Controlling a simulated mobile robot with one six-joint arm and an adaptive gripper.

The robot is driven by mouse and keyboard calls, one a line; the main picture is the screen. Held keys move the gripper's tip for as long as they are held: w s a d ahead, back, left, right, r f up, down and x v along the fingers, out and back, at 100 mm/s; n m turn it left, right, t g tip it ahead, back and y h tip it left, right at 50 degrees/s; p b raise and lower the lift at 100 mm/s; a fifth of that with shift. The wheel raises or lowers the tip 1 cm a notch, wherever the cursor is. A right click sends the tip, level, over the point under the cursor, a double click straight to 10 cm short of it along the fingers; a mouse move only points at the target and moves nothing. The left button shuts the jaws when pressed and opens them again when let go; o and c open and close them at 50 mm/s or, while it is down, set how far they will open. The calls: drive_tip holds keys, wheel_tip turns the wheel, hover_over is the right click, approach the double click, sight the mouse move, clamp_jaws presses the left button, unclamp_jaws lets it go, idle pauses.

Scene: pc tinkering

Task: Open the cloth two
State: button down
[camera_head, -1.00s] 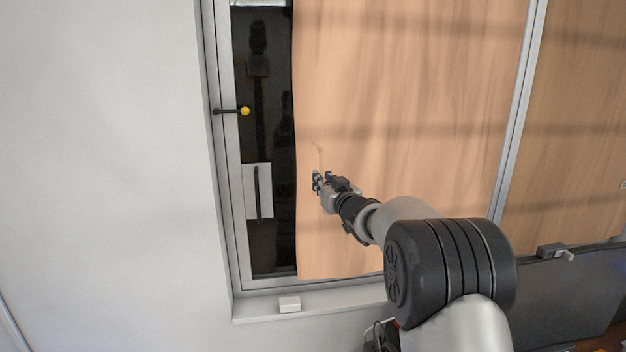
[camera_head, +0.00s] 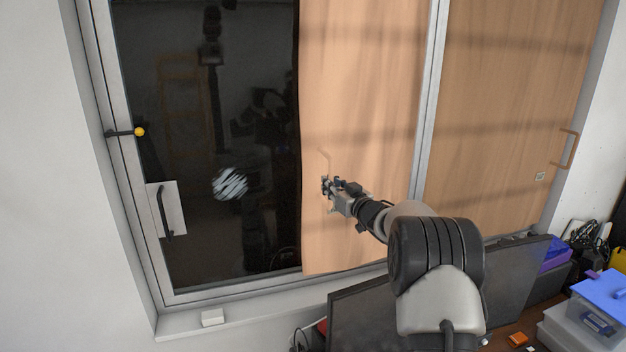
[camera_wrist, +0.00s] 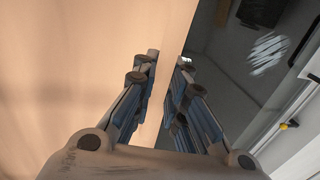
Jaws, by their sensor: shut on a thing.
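A tan cloth panel (camera_head: 360,100) hangs over part of the left window pane, with its left edge near the middle of the head view. A thin handle (camera_head: 324,158) sticks out near that edge. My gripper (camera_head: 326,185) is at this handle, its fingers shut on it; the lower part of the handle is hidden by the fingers. In the wrist view, my gripper (camera_wrist: 168,65) points at the cloth (camera_wrist: 70,70), close to its edge. The grasped part is hard to see there. A second tan cloth (camera_head: 500,110) covers the right pane and has its own handle (camera_head: 567,150).
Dark glass (camera_head: 230,100) shows left of the cloth. The window frame has a black lever with a yellow knob (camera_head: 139,132) and a black handle (camera_head: 164,210). Below are a monitor (camera_head: 360,308), a desk and a blue-lidded box (camera_head: 604,290). A white block (camera_head: 212,317) sits on the sill.

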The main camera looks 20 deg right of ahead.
drive_tip(key=shift+d+f, duration=0.25)
drive_tip(key=shift+d, duration=0.85)
drive_tip(key=c, duration=1.6)
unclamp_jaws()
drive_tip(key=shift+s+r, duration=0.1)
drive_tip(key=shift+r, duration=0.1)
drive_tip(key=s+d, duration=0.2)
drive_tip(key=s, duration=0.9)
drive_tip(key=shift+s+d, duration=0.2)
drive_tip(key=shift+s, duration=0.2)
